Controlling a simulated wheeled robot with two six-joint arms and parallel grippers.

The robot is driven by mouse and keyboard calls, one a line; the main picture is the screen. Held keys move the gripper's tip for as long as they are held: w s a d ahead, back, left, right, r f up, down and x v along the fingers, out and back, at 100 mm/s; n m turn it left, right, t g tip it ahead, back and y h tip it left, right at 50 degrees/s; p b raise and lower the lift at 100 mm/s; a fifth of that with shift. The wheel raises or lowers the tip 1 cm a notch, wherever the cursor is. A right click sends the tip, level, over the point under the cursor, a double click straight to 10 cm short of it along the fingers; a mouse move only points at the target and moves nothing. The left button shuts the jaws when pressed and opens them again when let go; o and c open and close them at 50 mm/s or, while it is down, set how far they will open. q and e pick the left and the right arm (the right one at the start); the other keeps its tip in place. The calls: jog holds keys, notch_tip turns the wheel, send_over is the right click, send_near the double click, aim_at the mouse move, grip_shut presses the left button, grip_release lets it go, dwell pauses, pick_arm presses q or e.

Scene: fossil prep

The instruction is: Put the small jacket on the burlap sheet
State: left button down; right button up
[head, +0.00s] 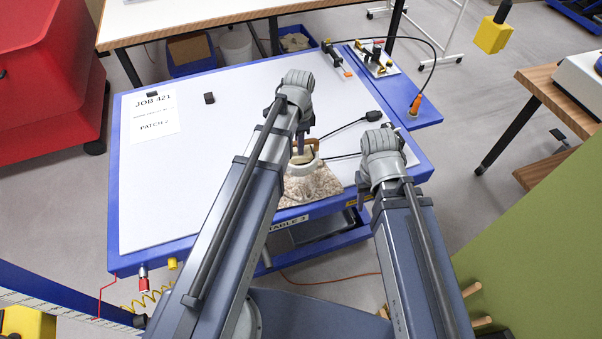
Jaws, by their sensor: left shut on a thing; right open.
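The small jacket (302,169), a whitish rounded piece, is at the front of the blue-edged table, under my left gripper (300,151). My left gripper points down and is shut on it; the arm hides part of the grip. The burlap sheet (322,187), a mottled beige-brown patch, lies at the table's front edge, and the jacket overlaps its back part in the head view. I cannot tell whether the jacket touches the sheet. My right gripper (364,196) is open, to the right of the sheet near the front edge, mostly hidden by its wrist.
A brown-orange piece (314,144) shows just behind the jacket. A dark tool with a cable (373,116) lies to the right. A paper sign (153,115) and a small black block (209,98) lie at the left. The table's left half (190,190) is mostly clear.

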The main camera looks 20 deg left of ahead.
aim_at(299, 162)
pick_arm(q)
jog(key=shift+a+r+n, duration=0.1)
jog(key=shift+r+n, duration=0.25)
jog(key=shift+n, duration=0.25)
jog(key=shift+f, duration=0.1)
notch_tip(299, 162, down, 6)
jog(key=b, duration=0.6)
jog(key=shift+f, duration=0.1)
notch_tip(299, 162, down, 4)
jog(key=b, duration=0.3)
jog(key=shift+r+b, duration=0.2)
jog(key=shift+b, duration=0.2)
jog(key=shift+f+b, duration=0.35)
jog(key=shift+f, duration=0.05)
jog(key=shift+f, duration=0.25)
jog(key=c, duration=0.8)
grip_release()
